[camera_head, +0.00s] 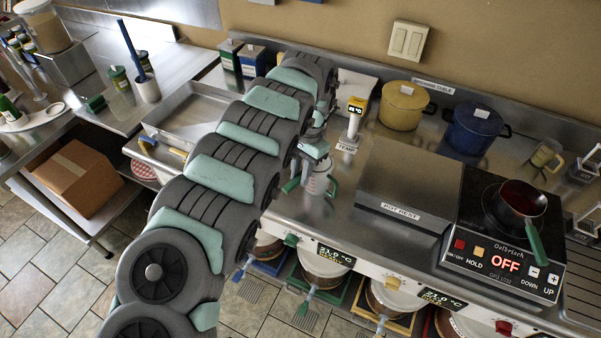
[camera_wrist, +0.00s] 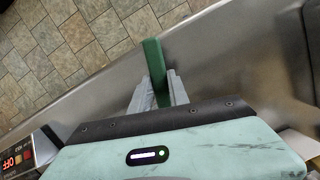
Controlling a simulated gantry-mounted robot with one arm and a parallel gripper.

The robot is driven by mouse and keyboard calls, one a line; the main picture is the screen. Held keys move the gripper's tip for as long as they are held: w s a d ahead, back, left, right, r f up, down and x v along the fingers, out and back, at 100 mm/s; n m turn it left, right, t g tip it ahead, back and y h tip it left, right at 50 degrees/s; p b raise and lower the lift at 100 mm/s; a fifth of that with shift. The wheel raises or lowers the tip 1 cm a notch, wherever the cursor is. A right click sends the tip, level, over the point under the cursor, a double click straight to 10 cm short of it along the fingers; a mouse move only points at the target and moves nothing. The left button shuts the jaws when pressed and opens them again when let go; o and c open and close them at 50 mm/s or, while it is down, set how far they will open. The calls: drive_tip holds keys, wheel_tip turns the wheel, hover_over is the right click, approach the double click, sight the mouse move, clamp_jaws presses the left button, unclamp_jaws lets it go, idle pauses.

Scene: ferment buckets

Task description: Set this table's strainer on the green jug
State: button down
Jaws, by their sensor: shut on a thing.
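My gripper (camera_head: 316,150) is over the steel worktop, left of the rest plate, and is shut on a green handle. In the wrist view the handle (camera_wrist: 154,62) stands between the two grey fingers (camera_wrist: 158,98) and points toward the worktop's front edge. The clear jug with a green grip (camera_head: 320,183) stands just below my gripper. Whether the strainer touches the jug, I cannot tell.
A thermometer stand (camera_head: 353,118) is close on the right. The rest plate (camera_head: 416,185), a hob (camera_head: 485,255) with a red-filled pan (camera_head: 519,199), and yellow (camera_head: 402,107) and blue (camera_head: 473,128) pots stand farther right. A tray (camera_head: 190,110) lies left, partly behind my arm.

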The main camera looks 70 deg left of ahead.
drive_tip(key=c, duration=1.2)
unclamp_jaws()
drive_tip(key=shift+o, duration=0.4)
drive_tip(key=o, duration=0.5)
drive_tip(key=shift+s+d+p+v, duration=0.1)
drive_tip(key=shift+s+p+v, duration=0.1)
drive_tip(key=shift+v, duration=0.6)
drive_tip(key=shift+s+d+p+v, duration=0.1)
drive_tip(key=shift+p+v, duration=0.15)
drive_tip(key=shift+v, duration=0.55)
drive_tip(key=shift+s+p+v, duration=0.15)
drive_tip(key=shift+p+v, duration=0.05)
drive_tip(key=shift+v, duration=0.6)
drive_tip(key=shift+s+p+v, duration=0.2)
drive_tip(key=shift+p+v, duration=0.95)
drive_tip(key=shift+v, duration=0.05)
drive_tip(key=shift+d, duration=0.1)
